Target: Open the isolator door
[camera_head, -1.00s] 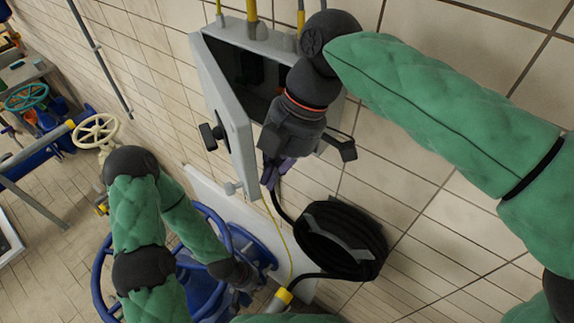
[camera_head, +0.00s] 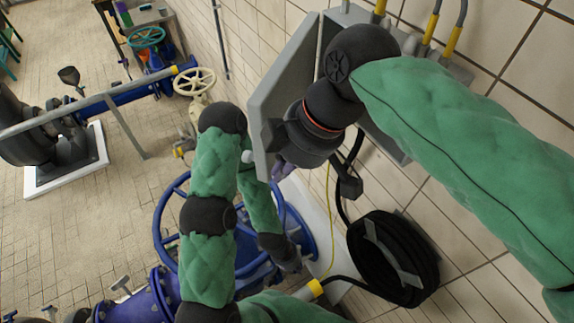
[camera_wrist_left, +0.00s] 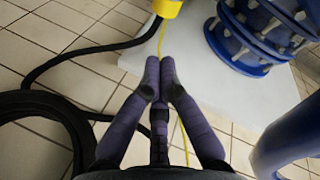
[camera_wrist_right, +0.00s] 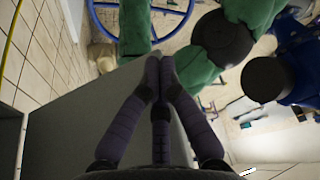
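The grey isolator door (camera_head: 284,85) stands swung out from its wall box (camera_head: 388,142). My right gripper (camera_head: 282,168) is at the door's lower part, on the side toward the box, partly hidden by its own wrist. In the right wrist view its purple fingers (camera_wrist_right: 160,68) are together with nothing seen between them, in front of the grey door panel (camera_wrist_right: 85,125). Whether they touch it I cannot tell. My left gripper (camera_head: 290,262) is low by the blue pipework. In the left wrist view its fingers (camera_wrist_left: 160,68) are together and empty.
A black cable coil (camera_head: 392,260) hangs on the tiled wall right of my left gripper. A blue handwheel (camera_head: 165,225) and blue flanged pipe stand close to my left arm. A cream handwheel (camera_head: 194,82) is farther back. Tiled floor is open at left.

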